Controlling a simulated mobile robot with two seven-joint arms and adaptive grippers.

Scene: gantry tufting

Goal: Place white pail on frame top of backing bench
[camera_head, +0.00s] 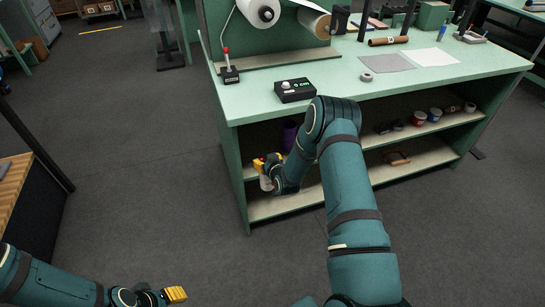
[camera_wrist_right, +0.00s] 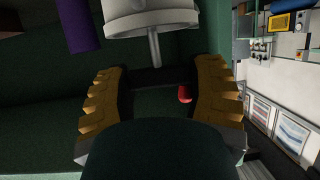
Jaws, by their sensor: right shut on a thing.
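My right gripper (camera_head: 262,165) is at the left end of the green bench's upper shelf, with its yellow fingers around a slim part of the white pail. The white pail (camera_head: 266,183) shows small at the fingers in the head view, partly hidden by the gripper. In the right wrist view the pail (camera_wrist_right: 150,18) is at the top, cut off by the edge, with a grey stem running down between the fingers (camera_wrist_right: 158,95). My left gripper (camera_head: 175,295) is at the bottom left, away from the bench; its opening is unclear. I cannot tell which part is the frame top.
The green bench top (camera_head: 330,105) carries a black control box (camera_head: 295,90), a joystick (camera_head: 229,68), a tape roll (camera_head: 366,76) and sheets. A purple object (camera_head: 289,137) stands on the shelf by the right gripper. Several cans stand further right.

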